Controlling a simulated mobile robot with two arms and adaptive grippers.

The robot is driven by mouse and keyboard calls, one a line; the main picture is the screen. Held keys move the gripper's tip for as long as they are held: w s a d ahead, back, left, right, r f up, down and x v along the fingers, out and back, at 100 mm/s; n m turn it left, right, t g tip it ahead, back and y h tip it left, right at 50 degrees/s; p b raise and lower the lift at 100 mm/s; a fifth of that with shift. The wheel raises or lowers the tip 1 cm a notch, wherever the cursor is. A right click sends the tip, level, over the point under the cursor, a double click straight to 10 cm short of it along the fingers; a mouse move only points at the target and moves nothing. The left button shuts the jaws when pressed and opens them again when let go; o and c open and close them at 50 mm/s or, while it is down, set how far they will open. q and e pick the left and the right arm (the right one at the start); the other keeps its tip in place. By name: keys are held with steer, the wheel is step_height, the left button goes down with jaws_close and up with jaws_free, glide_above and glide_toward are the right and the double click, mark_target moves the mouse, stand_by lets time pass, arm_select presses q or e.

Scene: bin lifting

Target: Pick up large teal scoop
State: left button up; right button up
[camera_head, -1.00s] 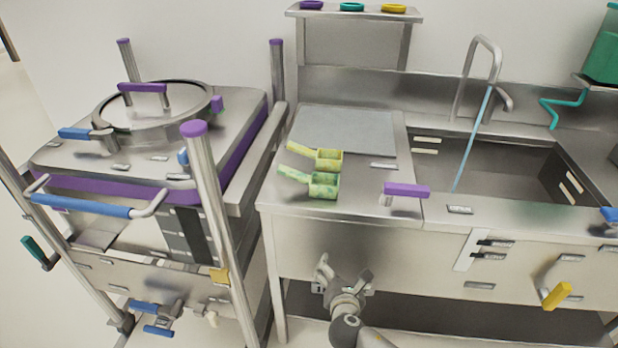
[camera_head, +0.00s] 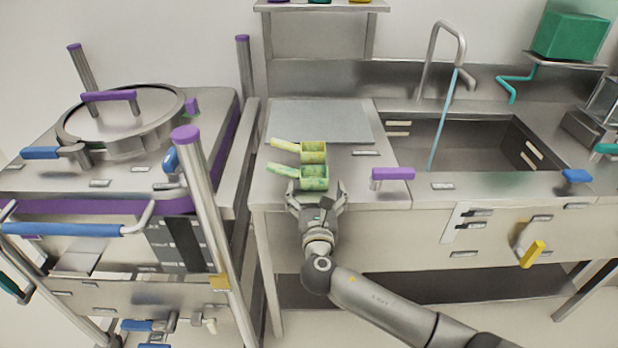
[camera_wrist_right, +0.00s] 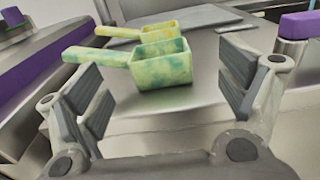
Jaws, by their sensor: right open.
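Two scoops lie on the steel counter left of the sink. The nearer scoop (camera_head: 314,177) is mottled green and teal, with a square cup and a handle pointing left. The other scoop (camera_head: 313,152), more yellow, lies just behind it. My right gripper (camera_head: 316,193) is open at the counter's front edge, just in front of the nearer scoop. In the right wrist view the nearer scoop (camera_wrist_right: 160,65) shows between the open fingers (camera_wrist_right: 164,98), a little beyond them, with the yellow scoop (camera_wrist_right: 137,32) behind. Nothing is held. My left gripper is not in view.
A grey board (camera_head: 320,120) lies behind the scoops. A purple handle (camera_head: 393,173) stands to their right, before the sink (camera_head: 470,150). A steel cart (camera_head: 215,240) with a lidded vessel (camera_head: 125,118) stands close on the left.

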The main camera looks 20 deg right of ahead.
mark_target(297, 174)
steer(key=shift+x, duration=2.3)
steer(key=shift+a+f, duration=0.1)
steer(key=shift+a, duration=0.05)
steer(key=shift+c, duration=0.3)
steer(key=c, duration=1)
steer(key=shift+c, duration=0.3)
